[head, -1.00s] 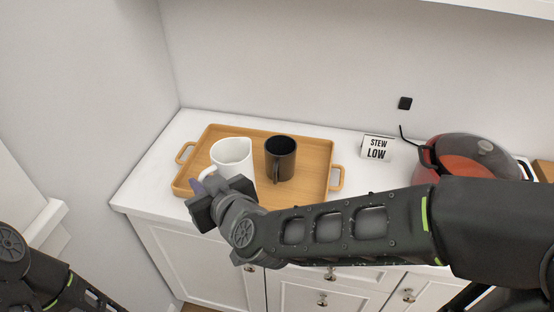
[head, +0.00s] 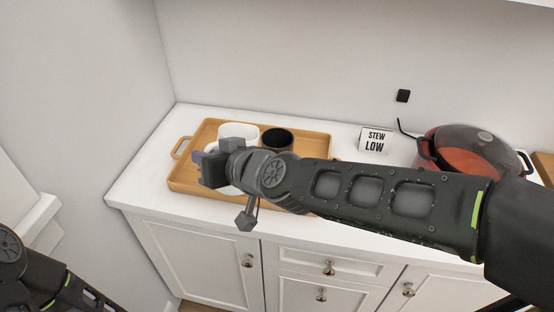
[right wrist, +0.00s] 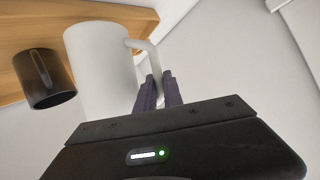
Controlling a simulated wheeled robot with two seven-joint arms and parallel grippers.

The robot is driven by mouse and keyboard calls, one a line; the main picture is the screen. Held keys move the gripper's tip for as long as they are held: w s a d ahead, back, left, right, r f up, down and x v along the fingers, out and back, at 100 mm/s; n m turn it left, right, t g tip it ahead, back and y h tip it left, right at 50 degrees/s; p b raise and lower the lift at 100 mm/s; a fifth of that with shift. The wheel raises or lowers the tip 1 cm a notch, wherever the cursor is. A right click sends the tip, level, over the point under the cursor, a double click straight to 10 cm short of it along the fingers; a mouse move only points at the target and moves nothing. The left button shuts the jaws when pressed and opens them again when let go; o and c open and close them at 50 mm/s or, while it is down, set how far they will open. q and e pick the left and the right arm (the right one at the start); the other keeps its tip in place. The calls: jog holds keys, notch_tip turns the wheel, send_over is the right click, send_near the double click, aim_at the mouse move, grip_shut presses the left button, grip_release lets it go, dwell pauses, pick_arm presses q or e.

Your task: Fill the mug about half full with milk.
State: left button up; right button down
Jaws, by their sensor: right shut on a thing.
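A white jug (head: 238,131) is at the left-middle of the wooden tray (head: 311,145), partly hidden behind my right gripper. It also shows large in the right wrist view (right wrist: 97,75), with its handle between my fingers. A black mug (head: 277,139) is just right of the jug and shows beside it in the wrist view (right wrist: 43,80). My right gripper (right wrist: 159,92) is shut on the jug's handle. I cannot tell whether the jug's base touches the tray, and its contents are hidden. My left gripper is out of view; only part of the left arm shows.
A red pot with a glass lid (head: 470,150) stands at the right of the white counter (head: 140,185). A small "STEW LOW" sign (head: 375,141) stands left of it. A wall rises behind the counter. The counter between tray and pot has some free room.

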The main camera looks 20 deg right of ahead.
jog(key=shift+w+d+r, duration=0.15)
jog(key=shift+d+r, duration=0.05)
jog(key=shift+d, duration=0.05)
jog(key=shift+r, duration=0.15)
jog(key=d+b, duration=0.1)
jog(key=w+d, duration=0.1)
jog(key=w+d+b, duration=0.1)
jog(key=d, duration=0.1)
jog(key=shift+b, duration=0.3)
dwell(0.4)
jog(key=shift+d+r+m+y, duration=0.2)
jog(key=shift+d+m+y, duration=0.2)
jog(key=shift+d, duration=0.1)
jog(key=shift+b, duration=0.3)
jog(key=shift+w+d+r, duration=0.1)
jog(key=shift+d+r, duration=0.05)
jog(key=shift+d, duration=0.05)
